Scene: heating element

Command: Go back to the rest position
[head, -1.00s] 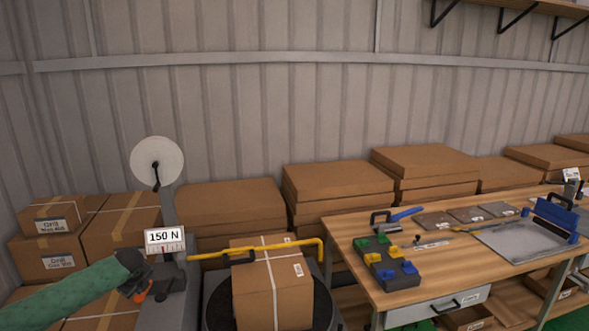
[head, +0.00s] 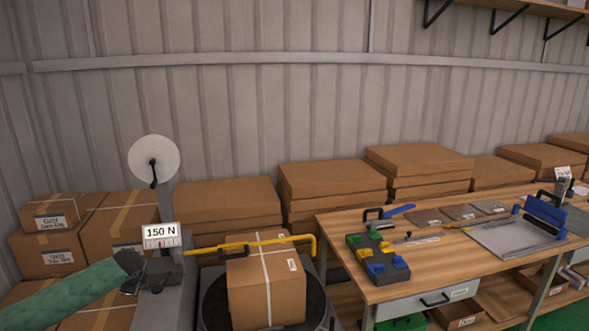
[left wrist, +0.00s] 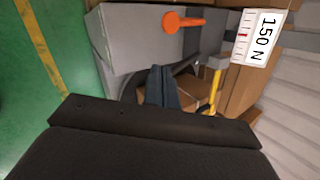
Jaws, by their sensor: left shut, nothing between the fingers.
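My left arm, in a green sleeve, comes in from the lower left in the head view. Its dark gripper (head: 132,274) is beside the grey machine post, below the "150 N" dial (head: 160,236). In the left wrist view my left gripper (left wrist: 161,72) has its two fingers together with nothing between them. An orange knob (left wrist: 184,21) on the grey machine stands a little beyond the fingertips, apart from them. The knob cannot be made out in the head view. My right gripper is in neither view.
A strapped carton (head: 266,291) sits on the machine's round black plate, under a yellow bar (head: 268,242). A wooden workbench (head: 440,266) with tools stands at the right. Stacked cartons (head: 228,203) line the wall. Green floor (left wrist: 30,60) is clear beside the machine.

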